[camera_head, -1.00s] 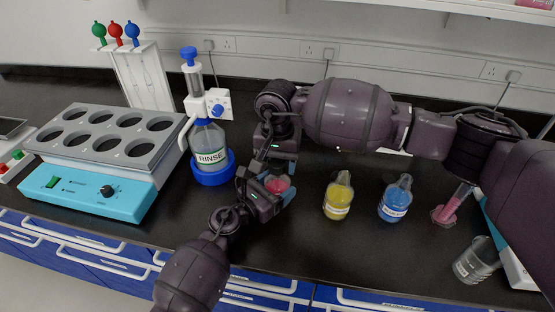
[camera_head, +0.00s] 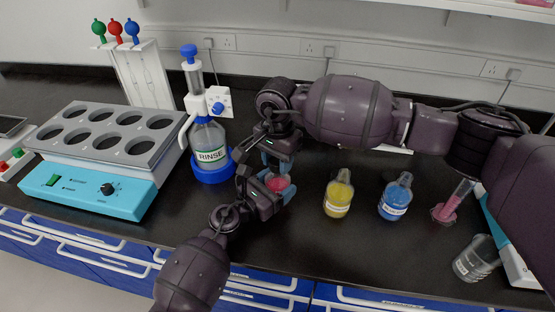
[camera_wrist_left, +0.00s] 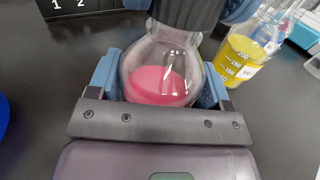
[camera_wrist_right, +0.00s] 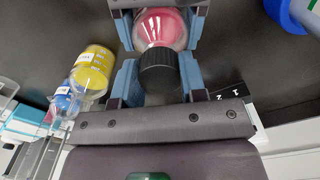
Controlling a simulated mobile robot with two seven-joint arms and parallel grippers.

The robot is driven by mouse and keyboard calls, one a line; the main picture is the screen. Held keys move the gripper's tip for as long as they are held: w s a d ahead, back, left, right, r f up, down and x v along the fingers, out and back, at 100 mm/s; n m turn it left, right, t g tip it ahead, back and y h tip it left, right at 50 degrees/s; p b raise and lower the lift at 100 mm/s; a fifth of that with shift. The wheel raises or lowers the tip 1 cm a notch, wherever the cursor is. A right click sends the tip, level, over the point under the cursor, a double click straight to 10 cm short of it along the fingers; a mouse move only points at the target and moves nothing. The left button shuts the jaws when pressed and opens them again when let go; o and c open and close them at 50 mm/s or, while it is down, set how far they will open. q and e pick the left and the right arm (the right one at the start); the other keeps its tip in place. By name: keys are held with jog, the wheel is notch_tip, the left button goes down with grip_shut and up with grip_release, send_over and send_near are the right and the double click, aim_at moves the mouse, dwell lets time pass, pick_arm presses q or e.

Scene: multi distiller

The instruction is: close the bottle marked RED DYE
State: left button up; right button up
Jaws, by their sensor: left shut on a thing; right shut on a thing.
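The red dye bottle is a clear round flask with red-pink liquid (camera_head: 278,184), mostly hidden between my grippers in the head view. Its label is not visible. My left gripper (camera_head: 270,190) is shut around the flask's body, with blue fingers on both sides of the flask (camera_wrist_left: 160,75) in the left wrist view. My right gripper (camera_head: 278,163) is above it, shut on a black ribbed cap (camera_wrist_right: 158,72). The cap sits at the flask's mouth, in line with the neck; how tightly it is seated cannot be told.
A yellow flask (camera_head: 338,197) and a blue flask (camera_head: 396,198) stand to the right. Beyond them are a pink-filled cylinder (camera_head: 450,205) and a clear beaker (camera_head: 475,260). The RINSE bottle (camera_head: 208,145) stands close on the left, beside a turquoise heating block (camera_head: 95,185).

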jog(key=m, duration=0.6)
jog(key=shift+m, duration=0.4)
jog(key=m, duration=0.6)
jog(key=shift+m, duration=0.4)
jog(key=m, duration=0.7)
jog(key=shift+f, duration=0.1)
jog(key=m, duration=0.5)
jog(key=o, duration=1.1)
notch_tip(320, 180, up, 12)
